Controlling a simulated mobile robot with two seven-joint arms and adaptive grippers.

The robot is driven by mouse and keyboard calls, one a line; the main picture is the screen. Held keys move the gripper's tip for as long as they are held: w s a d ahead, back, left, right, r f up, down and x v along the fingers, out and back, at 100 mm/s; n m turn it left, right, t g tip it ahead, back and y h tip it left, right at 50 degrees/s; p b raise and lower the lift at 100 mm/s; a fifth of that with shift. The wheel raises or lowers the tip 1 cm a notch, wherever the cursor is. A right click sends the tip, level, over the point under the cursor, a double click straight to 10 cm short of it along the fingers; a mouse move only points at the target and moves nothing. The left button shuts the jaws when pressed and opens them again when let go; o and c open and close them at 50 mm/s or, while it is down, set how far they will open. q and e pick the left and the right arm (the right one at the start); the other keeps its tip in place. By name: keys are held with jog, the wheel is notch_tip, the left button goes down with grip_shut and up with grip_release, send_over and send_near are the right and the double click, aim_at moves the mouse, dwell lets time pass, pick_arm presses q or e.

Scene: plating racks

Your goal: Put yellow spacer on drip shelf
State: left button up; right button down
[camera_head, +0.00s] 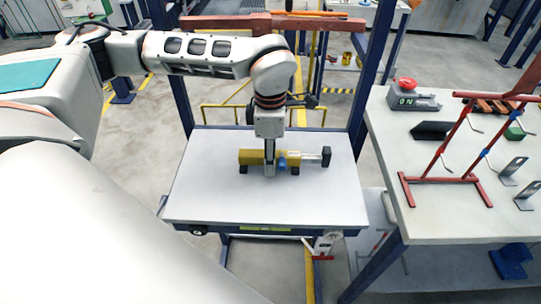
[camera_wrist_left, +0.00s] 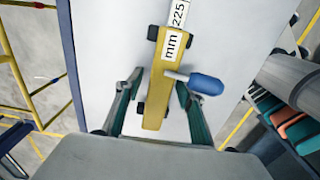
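The yellow spacer (camera_head: 249,157) lies on the grey-topped table (camera_head: 205,200). It has black feet, a blue-tipped knob and a grey bar running right to a black end. The left wrist view shows its yellow body (camera_wrist_left: 155,100) with a "225 mm" label. My left gripper (camera_head: 270,170) points down over its middle. In the left wrist view my left gripper (camera_wrist_left: 158,108) is open, with one finger on each side of the yellow body and visible gaps. Contact cannot be seen. I cannot identify the drip shelf with certainty. My right gripper is out of view.
A right-hand table (camera_head: 435,225) carries a red hook stand (camera_head: 440,178), a scale-like box with a red knob (camera_head: 412,95), and metal brackets. Blue posts rise behind the grey-topped table. A reddish bar (camera_head: 225,22) crosses behind my arm. The tabletop around the spacer is clear.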

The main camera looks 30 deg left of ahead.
pick_arm(q)
notch_tip(320, 180, up, 12)
jog(key=shift+r, duration=0.2)
dwell(0.6)
jog(key=shift+s+f, duration=0.1)
dwell(0.4)
